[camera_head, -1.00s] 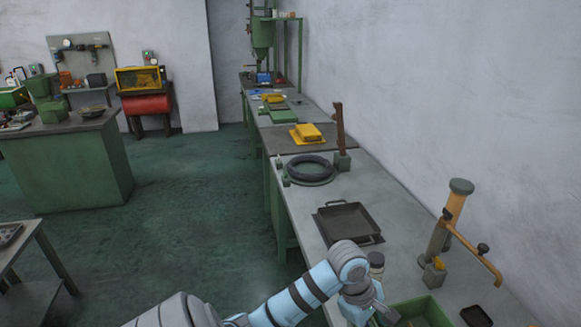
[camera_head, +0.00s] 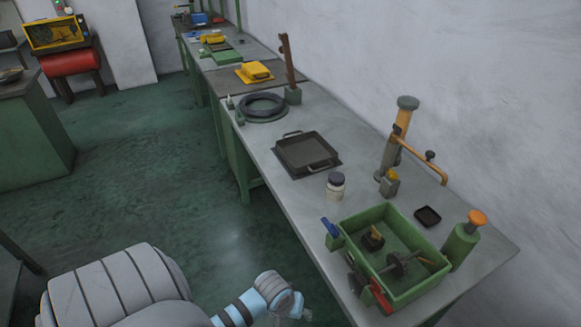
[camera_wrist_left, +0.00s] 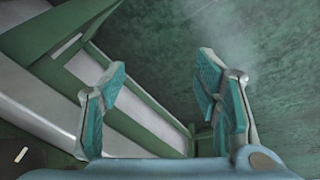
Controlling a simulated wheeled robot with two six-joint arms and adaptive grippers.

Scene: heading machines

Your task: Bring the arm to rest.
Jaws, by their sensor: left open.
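My left arm (camera_head: 262,300) comes in low in the head view, bent over the floor beside the long bench. Its gripper is mostly cut off by the bottom edge there. In the left wrist view my left gripper (camera_wrist_left: 160,75) is open, its two teal-padded fingers apart with nothing between them. Behind the fingers are the green floor and green-and-grey bench framing. My right gripper is in neither view.
The bench (camera_head: 270,195) along the wall holds a green tray (camera_head: 345,243) of parts, a lidded jar (camera_head: 336,185), a dark pan (camera_head: 307,152), a clamp stand (camera_head: 397,140) and a green bottle (camera_head: 461,243). The floor (camera_head: 150,190) left of the bench is clear.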

